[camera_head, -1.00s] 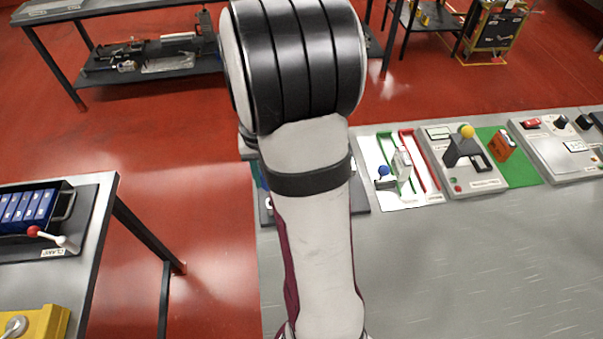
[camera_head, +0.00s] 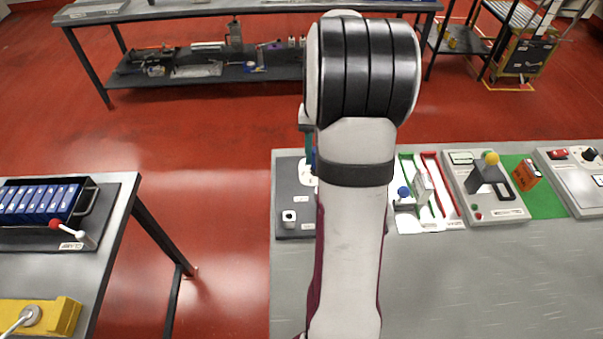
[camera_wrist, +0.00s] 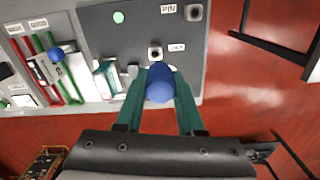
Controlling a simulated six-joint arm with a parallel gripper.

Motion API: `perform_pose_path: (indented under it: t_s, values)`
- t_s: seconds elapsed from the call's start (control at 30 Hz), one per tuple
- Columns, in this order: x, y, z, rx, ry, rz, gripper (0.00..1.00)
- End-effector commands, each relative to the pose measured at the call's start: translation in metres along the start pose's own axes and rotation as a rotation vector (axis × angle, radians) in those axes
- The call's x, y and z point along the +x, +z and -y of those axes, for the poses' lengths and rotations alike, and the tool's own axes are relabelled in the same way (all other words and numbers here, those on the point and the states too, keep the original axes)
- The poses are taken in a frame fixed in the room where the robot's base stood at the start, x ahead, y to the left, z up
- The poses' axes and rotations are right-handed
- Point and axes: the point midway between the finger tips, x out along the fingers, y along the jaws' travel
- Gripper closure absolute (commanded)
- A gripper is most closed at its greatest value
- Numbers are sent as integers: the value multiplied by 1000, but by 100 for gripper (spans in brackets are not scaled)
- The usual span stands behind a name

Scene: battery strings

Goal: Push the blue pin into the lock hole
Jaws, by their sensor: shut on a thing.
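The blue pin (camera_wrist: 159,86) shows its round blue head in the wrist view, held between the teal fingers of my gripper (camera_wrist: 160,72). Its lower part is hidden behind the head. The lock hole (camera_wrist: 155,53) is a dark hole in a white square collar on the grey board, just above the pin in the wrist picture. The pin appears apart from the hole; its height over the board is unclear. In the head view my arm hides the pin and most of the gripper.
The table front is clear.

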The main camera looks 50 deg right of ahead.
Motion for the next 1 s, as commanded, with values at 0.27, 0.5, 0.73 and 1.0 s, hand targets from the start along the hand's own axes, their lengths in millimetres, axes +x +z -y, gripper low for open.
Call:
perform_pose_path:
  t_s: [0.27, 0.5, 0.73, 1.0]
  values:
    - [-1, -9, -10, 26, 0, 0, 100]
    - [11, -8, -9, 24, 0, 3, 100]
    - [40, -8, -9, 24, -1, 3, 100]
    - [57, -8, -9, 25, 0, 1, 100]
